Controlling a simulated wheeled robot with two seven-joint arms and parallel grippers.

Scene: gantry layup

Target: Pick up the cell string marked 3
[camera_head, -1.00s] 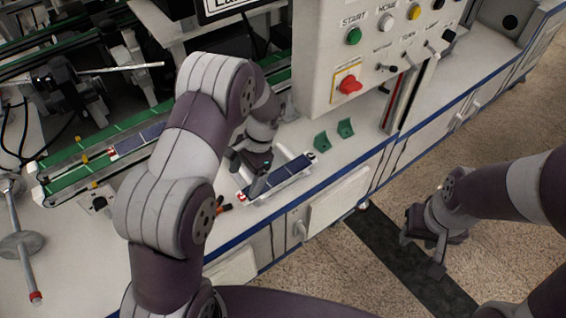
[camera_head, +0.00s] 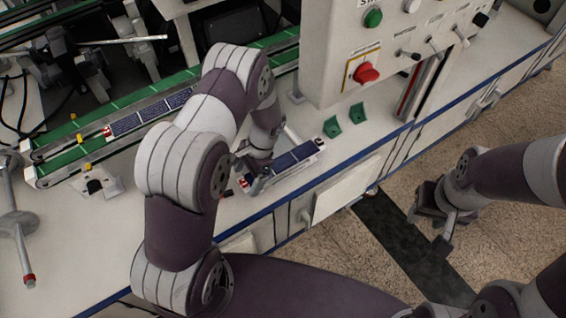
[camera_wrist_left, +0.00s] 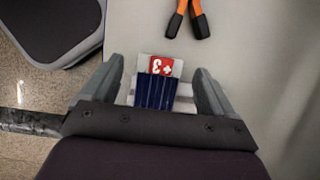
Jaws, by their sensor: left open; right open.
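A dark blue cell string (camera_head: 295,157) lies in a pale tray on the white bench. In the left wrist view, the blue cells (camera_wrist_left: 155,92) end in a red label (camera_wrist_left: 161,65) with a plus and a 3. My left gripper (camera_head: 257,175) is open over the string near its red-marked end. In the wrist view its two fingers (camera_wrist_left: 153,84) stand on either side of the string, with gaps. The gripper's body hides part of the string. My right gripper (camera_head: 434,229) is open and empty over the floor at the right.
Another blue cell string (camera_head: 150,112) lies on the green conveyor (camera_head: 60,160) at left. Orange-handled pliers (camera_wrist_left: 187,18) lie near the labelled end. Two green brackets (camera_head: 332,127) stand right of the tray. A control box (camera_head: 345,40) with a red knob (camera_head: 366,73) overhangs the bench behind.

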